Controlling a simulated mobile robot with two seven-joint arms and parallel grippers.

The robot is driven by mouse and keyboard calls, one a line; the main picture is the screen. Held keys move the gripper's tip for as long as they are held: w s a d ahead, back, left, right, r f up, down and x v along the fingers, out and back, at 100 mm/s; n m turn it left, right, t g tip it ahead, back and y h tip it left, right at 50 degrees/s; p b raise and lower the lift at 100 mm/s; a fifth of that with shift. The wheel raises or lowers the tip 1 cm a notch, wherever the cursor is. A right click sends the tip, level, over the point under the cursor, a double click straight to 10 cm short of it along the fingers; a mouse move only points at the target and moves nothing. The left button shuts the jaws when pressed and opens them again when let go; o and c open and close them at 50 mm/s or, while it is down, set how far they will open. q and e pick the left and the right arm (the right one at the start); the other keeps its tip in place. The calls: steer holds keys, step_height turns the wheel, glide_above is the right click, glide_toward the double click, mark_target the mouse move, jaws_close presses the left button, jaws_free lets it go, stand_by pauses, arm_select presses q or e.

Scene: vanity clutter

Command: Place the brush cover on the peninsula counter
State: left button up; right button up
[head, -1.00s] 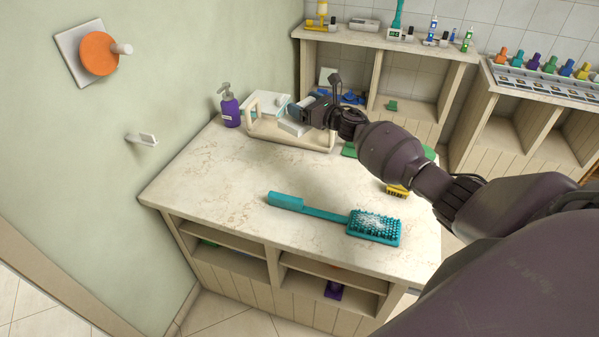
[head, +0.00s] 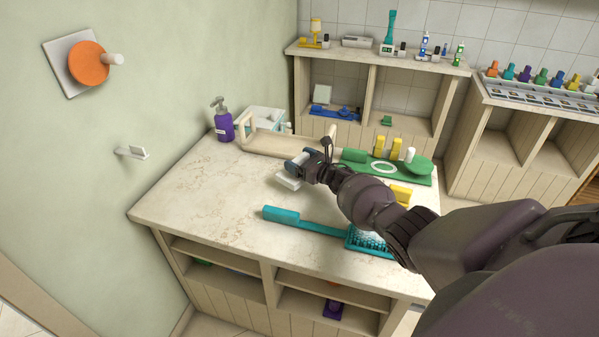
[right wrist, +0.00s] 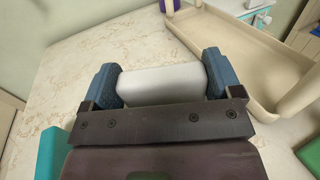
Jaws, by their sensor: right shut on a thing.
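My right gripper (head: 299,168) is shut on a white block-like piece, which I take to be the brush cover (head: 289,182). In the right wrist view the cover (right wrist: 158,83) sits between the two blue fingertips (right wrist: 160,80). It is over the marbled peninsula counter (head: 205,195), in front of the beige tray; I cannot tell whether it touches the counter. A teal brush (head: 305,222) lies on the counter nearer the front, its bristle head partly hidden by my right arm. My left gripper is not in view.
A beige handled tray (head: 285,147), a purple pump bottle (head: 223,122) and a green mat (head: 385,172) with yellow and green items stand along the counter's back. The counter's left part is clear. A yellow item (head: 401,194) lies beside my arm.

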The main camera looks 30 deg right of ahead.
steer(key=shift+f+b, duration=0.75)
steer(key=shift+f, duration=1.1)
steer(key=shift+f, duration=0.15)
steer(key=o, duration=0.7)
steer(key=shift+o, duration=0.2)
